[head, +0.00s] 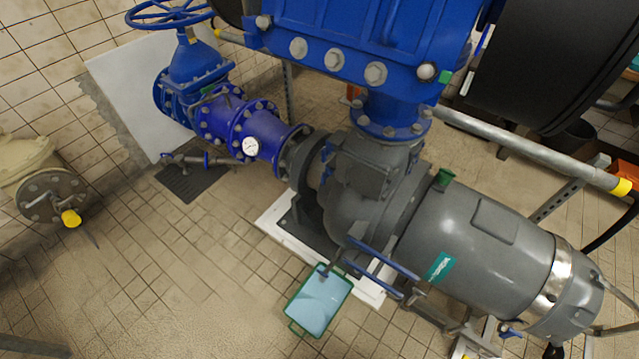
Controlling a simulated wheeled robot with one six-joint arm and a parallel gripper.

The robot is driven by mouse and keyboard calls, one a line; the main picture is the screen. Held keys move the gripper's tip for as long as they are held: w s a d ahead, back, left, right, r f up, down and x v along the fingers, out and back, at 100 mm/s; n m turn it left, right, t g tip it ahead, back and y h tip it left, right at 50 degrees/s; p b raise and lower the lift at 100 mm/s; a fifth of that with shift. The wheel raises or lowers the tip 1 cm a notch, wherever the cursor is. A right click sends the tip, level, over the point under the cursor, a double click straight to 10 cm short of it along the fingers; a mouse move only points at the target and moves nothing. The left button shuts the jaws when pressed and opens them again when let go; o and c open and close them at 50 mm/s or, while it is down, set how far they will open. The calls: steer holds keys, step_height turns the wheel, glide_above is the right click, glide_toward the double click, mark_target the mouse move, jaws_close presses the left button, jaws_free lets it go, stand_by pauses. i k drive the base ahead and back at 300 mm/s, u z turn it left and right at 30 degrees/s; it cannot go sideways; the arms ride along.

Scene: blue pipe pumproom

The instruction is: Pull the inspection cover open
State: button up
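No part is clearly marked as the inspection cover, and I cannot tell which one it is. A round grey bolted flange cover (52,195) closes the end of a cream pipe at the left edge. A bar-like handle shows on its face, and a yellow cap (71,218) sits at its lower right. A raised rectangular plate (495,222) lies flat on top of the grey motor (480,250) at the right. Both look closed. My gripper is not in view.
A grey pump (365,190) stands in the middle under blue pipework (350,40). A blue handwheel valve (190,65) is at upper left. A green-rimmed tray (320,300) lies on the floor before the pump. The tiled floor (170,270) at lower left is mostly clear.

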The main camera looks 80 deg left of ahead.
mark_target(367, 180)
steer(key=k, duration=0.55)
steer(key=u, duration=2.65)
steer(key=i, duration=0.5)
steer(key=z, duration=0.1)
